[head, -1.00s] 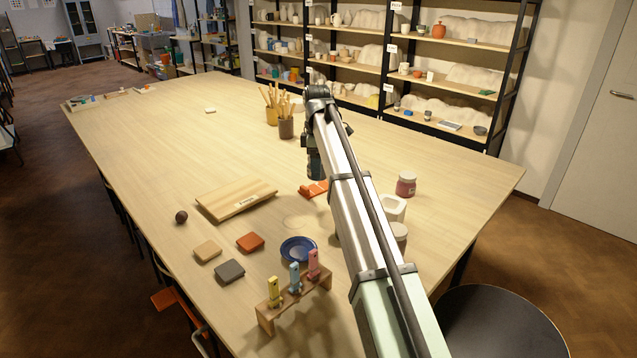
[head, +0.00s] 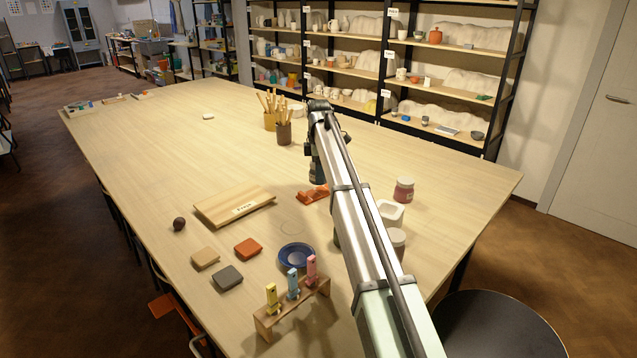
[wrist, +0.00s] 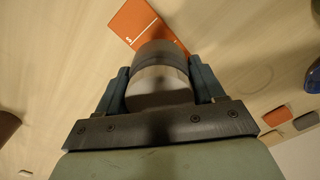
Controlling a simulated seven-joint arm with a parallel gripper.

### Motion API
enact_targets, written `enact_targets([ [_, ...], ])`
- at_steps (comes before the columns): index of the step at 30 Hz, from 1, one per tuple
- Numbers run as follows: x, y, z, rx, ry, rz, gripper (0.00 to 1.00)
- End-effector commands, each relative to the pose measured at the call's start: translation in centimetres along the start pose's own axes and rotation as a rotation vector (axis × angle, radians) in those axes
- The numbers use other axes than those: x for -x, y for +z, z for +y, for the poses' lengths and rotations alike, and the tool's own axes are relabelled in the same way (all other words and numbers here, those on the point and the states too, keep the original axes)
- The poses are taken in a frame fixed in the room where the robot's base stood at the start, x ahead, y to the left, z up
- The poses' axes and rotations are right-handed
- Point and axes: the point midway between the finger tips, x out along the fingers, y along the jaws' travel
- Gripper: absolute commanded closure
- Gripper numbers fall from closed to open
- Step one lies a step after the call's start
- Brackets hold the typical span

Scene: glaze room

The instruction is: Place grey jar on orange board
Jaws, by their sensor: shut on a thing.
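My gripper (wrist: 157,88) is shut on the grey jar (wrist: 158,80), a round, pale grey vessel with a darker grey band, held between its two fingers in the wrist view. The orange board (wrist: 133,22) shows just beyond the jar at the top of that view, and the jar covers part of it. In the head view the orange board (head: 311,195) lies on the table just below my gripper (head: 316,178), partly behind my arm. The jar cannot be made out there. The gap between jar and board cannot be told.
A blue plate (head: 296,257), a wooden rack (head: 310,301) and a wooden board (head: 222,208) lie nearer. Brush pots (head: 284,134) stand behind. The table's left is mostly clear.

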Motion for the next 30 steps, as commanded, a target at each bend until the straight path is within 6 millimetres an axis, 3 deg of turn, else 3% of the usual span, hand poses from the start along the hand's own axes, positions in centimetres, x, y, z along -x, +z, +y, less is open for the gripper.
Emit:
enact_targets([
  [12,-3.9,0.0,0.0,-0.001,0.0,0.0,0.71],
  [24,-4.3,0.0,0.0,-0.001,0.001,0.0,0.71],
  [25,-4.3,0.0,0.0,-0.001,0.001,0.0,0.31],
  [30,-4.3,0.0,0.0,-0.001,0.001,0.0,0.15],
])
